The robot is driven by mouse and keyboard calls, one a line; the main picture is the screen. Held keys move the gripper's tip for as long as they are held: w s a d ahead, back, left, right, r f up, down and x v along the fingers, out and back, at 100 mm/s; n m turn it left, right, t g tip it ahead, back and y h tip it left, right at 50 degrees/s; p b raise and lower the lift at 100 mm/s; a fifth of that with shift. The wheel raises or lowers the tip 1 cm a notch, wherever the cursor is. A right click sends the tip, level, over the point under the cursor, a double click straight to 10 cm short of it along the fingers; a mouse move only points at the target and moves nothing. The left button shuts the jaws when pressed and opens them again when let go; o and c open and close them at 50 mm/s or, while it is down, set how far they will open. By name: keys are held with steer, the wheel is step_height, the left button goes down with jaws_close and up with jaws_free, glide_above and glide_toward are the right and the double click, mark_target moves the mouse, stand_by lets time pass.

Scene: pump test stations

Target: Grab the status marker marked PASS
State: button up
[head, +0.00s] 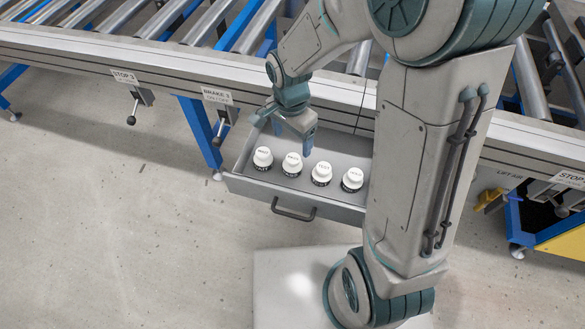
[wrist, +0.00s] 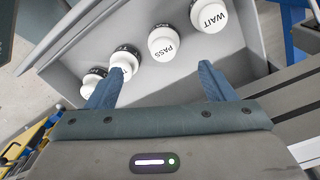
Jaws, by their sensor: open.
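The PASS marker (wrist: 166,45) is a white knob with a dark base, standing upright in an open drawer. In the head view it appears to be the second from the left (head: 292,161), though its lettering is small there. My gripper (wrist: 165,72) is open and empty. In the wrist view the PASS marker lies ahead of the gap between the two blue fingers, not between them. In the head view my gripper (head: 284,138) is over the back of the drawer, behind the marker row.
The WAIT marker (wrist: 210,16) is beside PASS. Two more similar markers (head: 321,173) (head: 352,179) stand along the row. The grey drawer (head: 248,184) has low walls and a front handle (head: 293,211). A roller conveyor (head: 120,50) runs behind it.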

mark_target(293, 158)
step_height(293, 158, down, 7)
steer(key=shift+d+f+b, duration=0.1)
steer(key=shift+f+b, duration=0.05)
steer(key=shift+b, duration=1.1)
steer(key=f+b, duration=0.2)
steer(key=f, duration=0.1)
steer(key=f+b, duration=0.1)
steer(key=f, duration=0.1)
steer(key=shift+w, duration=0.4)
steer(key=c, duration=1.1)
